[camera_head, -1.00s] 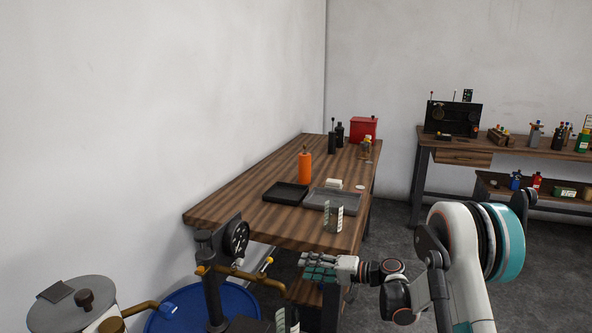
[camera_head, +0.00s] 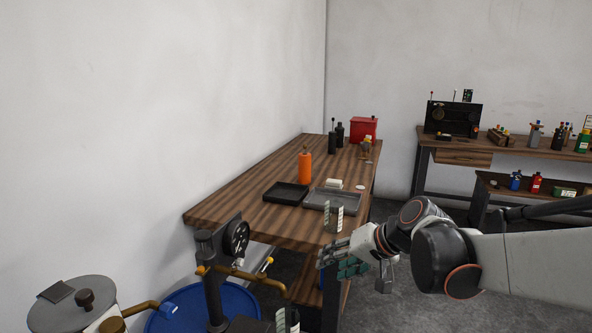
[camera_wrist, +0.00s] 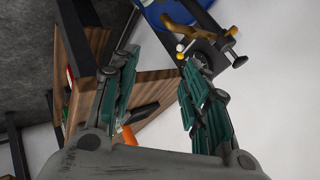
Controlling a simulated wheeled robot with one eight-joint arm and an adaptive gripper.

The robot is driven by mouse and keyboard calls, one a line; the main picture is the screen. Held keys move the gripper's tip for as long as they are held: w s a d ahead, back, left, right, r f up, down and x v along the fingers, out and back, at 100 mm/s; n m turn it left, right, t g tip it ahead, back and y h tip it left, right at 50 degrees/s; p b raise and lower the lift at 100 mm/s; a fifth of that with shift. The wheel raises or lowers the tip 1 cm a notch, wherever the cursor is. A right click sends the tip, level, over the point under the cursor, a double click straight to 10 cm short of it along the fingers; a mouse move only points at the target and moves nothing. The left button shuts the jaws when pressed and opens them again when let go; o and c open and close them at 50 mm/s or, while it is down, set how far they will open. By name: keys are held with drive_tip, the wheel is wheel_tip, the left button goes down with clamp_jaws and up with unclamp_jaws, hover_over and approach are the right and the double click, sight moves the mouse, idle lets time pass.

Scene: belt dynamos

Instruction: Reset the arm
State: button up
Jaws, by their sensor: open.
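My gripper (camera_head: 338,262) is at the near right corner of the wooden workbench (camera_head: 232,210), beside its front edge in the head view. Its fingers show in the wrist view (camera_wrist: 155,85), spread apart with green pads and nothing between them. My arm reaches in from the right edge of the head view. In the wrist view the bench appears turned on its side behind the fingers.
The bench holds a black tray (camera_head: 286,193), a grey tray (camera_head: 318,200), an orange bottle (camera_head: 305,167) and a red box (camera_head: 363,129). A blue barrel (camera_head: 190,308) and a metal tank (camera_head: 68,308) stand at lower left. Another bench (camera_head: 455,144) stands along the back wall.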

drive_tip(key=s+d+h, duration=0.3)
drive_tip(key=s+d, duration=0.2)
drive_tip(key=s, duration=0.6)
drive_tip(key=s+d+n+t+h, duration=0.1)
drive_tip(key=s+d+h, duration=0.2)
drive_tip(key=s, duration=0.9)
drive_tip(key=d+f, duration=0.1)
drive_tip(key=d, duration=0.1)
drive_tip(key=shift+d+h, duration=0.3)
